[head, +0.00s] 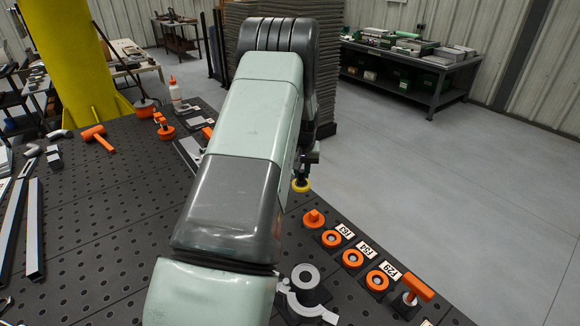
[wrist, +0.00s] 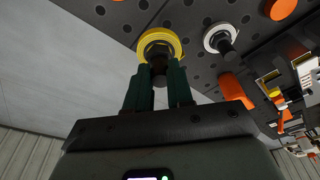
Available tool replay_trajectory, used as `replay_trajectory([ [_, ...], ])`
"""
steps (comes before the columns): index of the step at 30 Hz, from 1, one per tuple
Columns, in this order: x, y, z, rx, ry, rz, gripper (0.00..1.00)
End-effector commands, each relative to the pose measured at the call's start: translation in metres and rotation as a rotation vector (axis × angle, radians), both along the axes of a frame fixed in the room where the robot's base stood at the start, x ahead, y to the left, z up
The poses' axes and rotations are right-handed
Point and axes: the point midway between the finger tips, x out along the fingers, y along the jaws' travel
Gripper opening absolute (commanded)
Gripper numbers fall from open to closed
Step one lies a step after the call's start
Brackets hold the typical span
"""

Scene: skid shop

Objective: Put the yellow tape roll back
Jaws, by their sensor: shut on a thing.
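The yellow tape roll (head: 301,186) shows just below my gripper (head: 306,160) in the head view, close to the far edge of the dark perforated table (head: 130,210). In the wrist view the yellow tape roll (wrist: 174,39) is a ring around a dark core just past my fingertips (wrist: 158,80). My fingers are closed on the dark piece at its middle. Whether the roll touches the table below is hard to tell. My arm hides much of the table's middle in the head view.
Orange rings (head: 352,258) with number labels line the table's right edge, with an orange T-handle (head: 417,288) at the end. A white ring on a dark post (wrist: 218,37) stands near the roll. An orange mallet (head: 97,136) lies left. Open floor is beyond.

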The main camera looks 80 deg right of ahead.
Motion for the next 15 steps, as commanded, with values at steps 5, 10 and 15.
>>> replay_trajectory([
  [5, 0.000, 0.000, -0.016, 0.001, 0.000, 0.000, 0.00],
  [10, 0.001, 0.000, -0.033, 0.001, 0.000, 0.001, 0.00],
  [15, 0.001, 0.000, -0.030, -0.001, 0.000, 0.002, 0.00],
])
